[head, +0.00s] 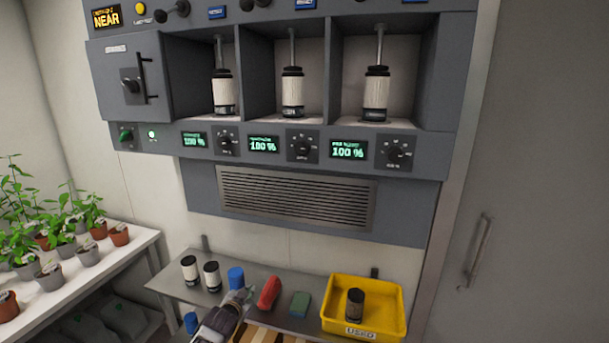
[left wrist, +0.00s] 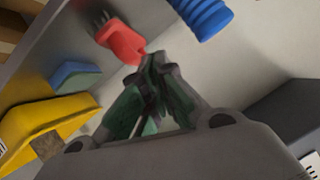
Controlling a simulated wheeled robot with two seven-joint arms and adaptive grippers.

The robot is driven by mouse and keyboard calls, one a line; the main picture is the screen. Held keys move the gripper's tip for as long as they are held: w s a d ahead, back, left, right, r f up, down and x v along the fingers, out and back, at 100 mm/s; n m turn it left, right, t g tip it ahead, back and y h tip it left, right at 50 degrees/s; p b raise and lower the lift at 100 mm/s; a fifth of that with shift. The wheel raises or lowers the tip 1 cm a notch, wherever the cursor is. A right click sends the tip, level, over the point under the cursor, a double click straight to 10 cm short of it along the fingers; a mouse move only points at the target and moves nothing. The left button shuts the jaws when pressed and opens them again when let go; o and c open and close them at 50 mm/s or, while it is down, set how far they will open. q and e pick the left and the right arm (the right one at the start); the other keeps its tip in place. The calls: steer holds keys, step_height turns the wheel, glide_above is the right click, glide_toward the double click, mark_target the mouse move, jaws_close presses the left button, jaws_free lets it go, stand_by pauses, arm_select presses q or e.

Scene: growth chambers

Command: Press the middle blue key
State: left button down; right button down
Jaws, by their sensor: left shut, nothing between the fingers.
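The middle blue key (head: 304,4) is at the top edge of the head view, on the grey chamber unit above the middle bay. A left blue key (head: 217,12) and a right blue key (head: 414,1) flank it, the right one partly cut off by the frame. My left gripper (head: 243,292) is low in the head view, over the shelf and far below the keys. It also shows in the left wrist view (left wrist: 152,62), with its fingers together and empty. The keys are outside the left wrist view. My right gripper is not in view.
The shelf (head: 172,283) holds two white canisters, a blue item (head: 236,277), a red brush (head: 268,292), a green-blue sponge (head: 300,304) and a yellow bin (head: 391,318) with a dark jar. Potted plants stand left.

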arm_select(q)
steer(key=d+r+m+t+h+p, duration=0.1)
steer(key=d+r+t, duration=0.1)
steer(key=r, duration=1.3)
steer(key=s+d+r+m+t+h+p, duration=0.1)
steer(key=d+r, duration=0.3)
steer(key=r, duration=1.2)
steer(key=s+d+r+m+t+h+p, duration=0.1)
steer(key=d+r+m+t, duration=0.1)
steer(key=r, duration=1.3)
steer(key=shift+s+d+r+t+p, duration=0.15)
steer(key=shift+d+r+t+p, duration=0.2)
steer(key=shift+d, duration=0.2)
step_height(320, 180, up, 38)
steer(key=m+t+h, duration=0.2)
steer(key=m+h, duration=1)
steer(key=m, duration=0.1)
glide_above(270, 162)
steer(key=s+d, duration=0.3)
steer(key=s, duration=0.5)
steer(key=s+d, duration=0.3)
steer(key=s, duration=0.6)
steer(key=shift+d+g+p, duration=0.2)
steer(key=shift+g+p, duration=0.05)
steer(key=shift+p, duration=0.15)
steer(key=shift+w, duration=0.2)
steer(key=w+d, duration=0.2)
steer(key=w, duration=0.6)
steer(key=shift+d+p, duration=0.35)
steer(key=shift+p, duration=0.05)
